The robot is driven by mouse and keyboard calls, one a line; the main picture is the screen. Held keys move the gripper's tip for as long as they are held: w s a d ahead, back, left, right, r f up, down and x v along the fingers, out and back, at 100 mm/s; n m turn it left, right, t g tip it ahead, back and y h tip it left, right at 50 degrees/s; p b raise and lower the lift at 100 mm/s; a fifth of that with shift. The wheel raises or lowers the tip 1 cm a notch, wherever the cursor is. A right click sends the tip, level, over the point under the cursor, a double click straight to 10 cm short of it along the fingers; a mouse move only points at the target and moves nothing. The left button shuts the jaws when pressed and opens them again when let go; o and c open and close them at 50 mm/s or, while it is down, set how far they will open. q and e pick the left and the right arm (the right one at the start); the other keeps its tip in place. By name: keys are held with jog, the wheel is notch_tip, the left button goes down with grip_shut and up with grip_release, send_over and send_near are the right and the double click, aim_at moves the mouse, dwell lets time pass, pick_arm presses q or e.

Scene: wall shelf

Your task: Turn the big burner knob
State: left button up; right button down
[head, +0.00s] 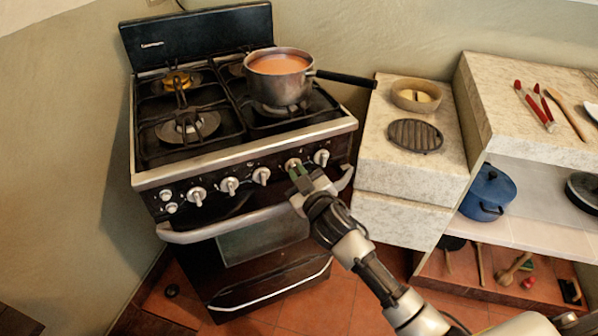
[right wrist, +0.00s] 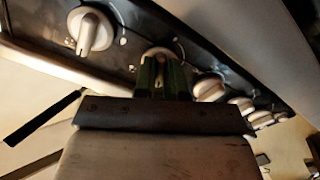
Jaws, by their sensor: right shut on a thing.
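The stove (head: 245,143) stands at the left in the head view, with a row of white knobs on its front panel. My right gripper (head: 295,170) reaches the panel from the lower right and is shut on a white burner knob (head: 291,163), second from the right end of the row. In the right wrist view, the gripper's green fingers (right wrist: 163,75) are around this knob (right wrist: 160,53), whose lower part they hide. Another knob (right wrist: 92,30) is beside it at the upper left, and more knobs (right wrist: 209,88) run off to the right. My left gripper is not in view.
The oven door handle (head: 240,222) runs just below the knobs, close to my right gripper. A stone counter (head: 375,165) with a bowl (head: 416,96) is at the right.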

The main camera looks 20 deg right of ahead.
jog(key=n+p, duration=0.1)
jog(key=n, duration=0.4)
jog(key=shift+r+n+p, duration=0.1)
jog(key=shift+n+p, duration=0.2)
jog(key=shift+p, duration=0.1)
jog(key=n+p, duration=0.1)
jog(key=n, duration=0.4)
jog(key=shift+n, duration=0.3)
jog(key=c, duration=1.2)
grip_release()
jog(key=shift+d, duration=0.1)
jog(key=s, duration=0.7)
jog(key=s+d, duration=0.1)
jog(key=s, duration=0.2)
jog(key=shift+s+d, duration=0.1)
jog(key=shift+s, duration=0.3)
